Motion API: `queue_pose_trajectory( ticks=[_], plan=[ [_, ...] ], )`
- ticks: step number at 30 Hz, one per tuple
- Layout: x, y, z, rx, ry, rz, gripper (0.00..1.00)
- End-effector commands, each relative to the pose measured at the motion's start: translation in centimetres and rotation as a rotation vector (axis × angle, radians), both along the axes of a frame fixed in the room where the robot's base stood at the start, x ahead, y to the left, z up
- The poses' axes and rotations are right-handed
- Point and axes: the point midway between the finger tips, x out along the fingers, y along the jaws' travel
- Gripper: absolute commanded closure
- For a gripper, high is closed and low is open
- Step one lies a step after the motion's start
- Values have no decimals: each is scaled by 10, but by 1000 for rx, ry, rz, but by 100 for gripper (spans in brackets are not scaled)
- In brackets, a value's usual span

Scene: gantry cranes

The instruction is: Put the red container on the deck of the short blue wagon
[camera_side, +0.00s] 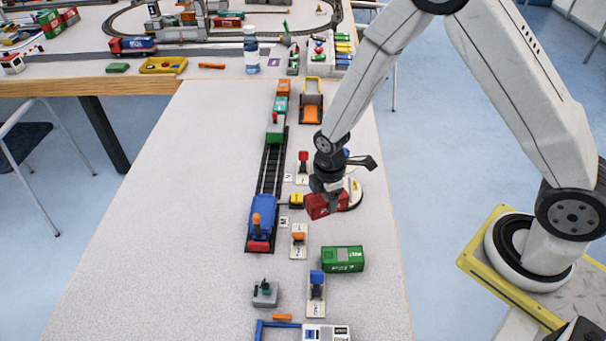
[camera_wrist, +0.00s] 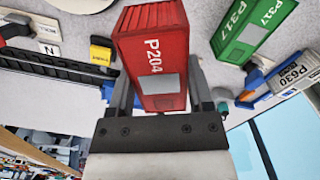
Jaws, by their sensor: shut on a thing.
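My gripper (camera_side: 327,192) is shut on the red container (camera_side: 319,206), to the right of the track. In the wrist view the red container (camera_wrist: 155,52), marked P204, sits between the two fingers of my gripper (camera_wrist: 158,92). I cannot tell exactly how high it is above the table. A short blue vehicle (camera_side: 262,210) with an orange upright part and a red front end stands at the track's near end, left of the container. I cannot make out a clear blue wagon deck. Further up the track are a green-ended grey wagon (camera_side: 276,128) and teal and orange loads.
A green container (camera_side: 343,259) lies right of the small crane stands, nearer the camera; it is marked P317 in the wrist view (camera_wrist: 252,30). Small stands, a yellow block (camera_side: 296,201) and a white round base (camera_side: 352,194) are close by. The table's left part is clear.

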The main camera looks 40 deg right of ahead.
Motion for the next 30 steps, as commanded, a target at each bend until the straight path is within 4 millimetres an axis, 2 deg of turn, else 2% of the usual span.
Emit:
queue_pose_trajectory(
  ticks=[6,18,24,30],
  plan=[
    [37,24,5,0,-2,277,86],
    [92,70,20,0,-2,777,86],
    [110,90,28,0,-2,976,86],
    [119,101,32,-1,0,1088,86]
  ],
)
